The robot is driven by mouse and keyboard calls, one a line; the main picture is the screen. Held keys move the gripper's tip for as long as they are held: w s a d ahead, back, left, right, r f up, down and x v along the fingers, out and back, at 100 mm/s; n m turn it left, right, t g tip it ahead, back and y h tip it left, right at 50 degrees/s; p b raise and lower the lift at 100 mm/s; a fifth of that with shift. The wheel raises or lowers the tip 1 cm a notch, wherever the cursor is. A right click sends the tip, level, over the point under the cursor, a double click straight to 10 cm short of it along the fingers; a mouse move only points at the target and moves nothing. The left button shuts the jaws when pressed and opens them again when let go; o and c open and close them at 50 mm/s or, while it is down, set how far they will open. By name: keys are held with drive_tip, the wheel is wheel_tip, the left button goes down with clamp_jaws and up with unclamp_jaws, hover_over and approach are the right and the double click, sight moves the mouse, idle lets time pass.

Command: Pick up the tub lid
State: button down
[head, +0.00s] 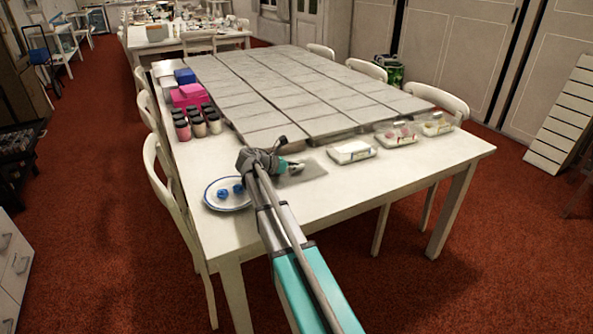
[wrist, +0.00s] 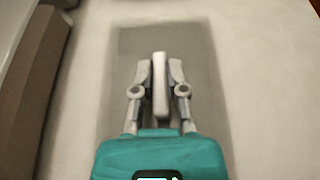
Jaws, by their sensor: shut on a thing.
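The tub lid (wrist: 160,90) shows in the wrist view as a narrow pale piece, seen edge-on between the two fingers. My gripper (wrist: 160,72) is shut on it, with one finger against each side. Below it is a flat grey mat (wrist: 160,36) on the white table. In the head view my gripper (head: 294,168) is low over the grey mat (head: 312,171) near the table's front edge. The lid cannot be made out there. I cannot tell whether the lid touches the mat.
Clear tubs (head: 351,152) stand in a row right of the mat. A plate (head: 211,200) with blue pieces is to the left. Several dark-lidded jars (head: 198,129) and pink boxes (head: 188,95) line the left edge. Grey panels (head: 270,85) cover the table's middle. The front right is clear.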

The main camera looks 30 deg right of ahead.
drive_tip(key=shift+r, duration=0.1)
wheel_tip(320, 180, up, 3)
drive_tip(key=p, duration=0.2)
drive_tip(key=shift+p, duration=0.4)
drive_tip(key=s+d+r+p, duration=0.9)
drive_tip(key=s+p, duration=0.1)
drive_tip(key=shift+s+r, duration=0.3)
drive_tip(key=shift+r, duration=0.1)
drive_tip(key=shift+s+d, duration=0.1)
drive_tip(key=shift+s, duration=0.05)
idle(0.3)
